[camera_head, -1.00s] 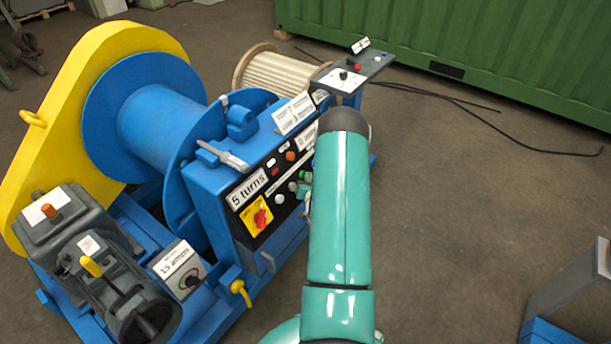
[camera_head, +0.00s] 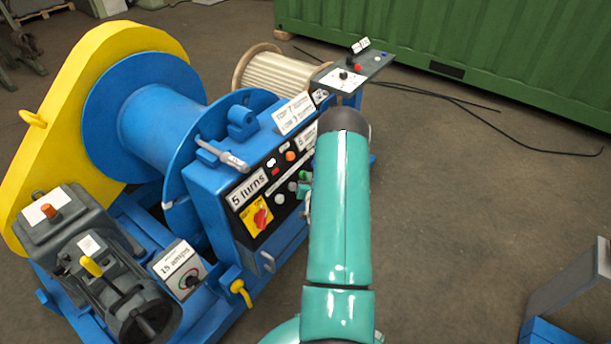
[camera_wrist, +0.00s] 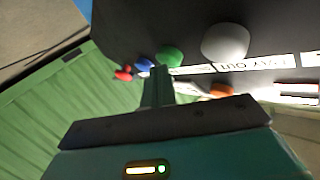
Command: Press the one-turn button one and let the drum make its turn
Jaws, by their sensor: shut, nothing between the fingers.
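The blue drum (camera_head: 160,120) sits between blue flanges, with a pale mark low on its near flange's rim. The dark control panel (camera_head: 262,200) on the blue housing carries several buttons; no label marking a one-turn button is readable. A green button (camera_wrist: 169,56) shows in the wrist view, beside a larger grey-white knob (camera_wrist: 225,42). My gripper (camera_wrist: 158,72) is shut and empty, its tips at the green button; I cannot tell whether they touch.
A "5 turns" plate (camera_head: 248,189) and a red-on-yellow switch (camera_head: 259,215) lie left on the panel. A lever (camera_head: 222,155) stands out from the housing top. A grey control shelf (camera_head: 365,72) stands behind my arm.

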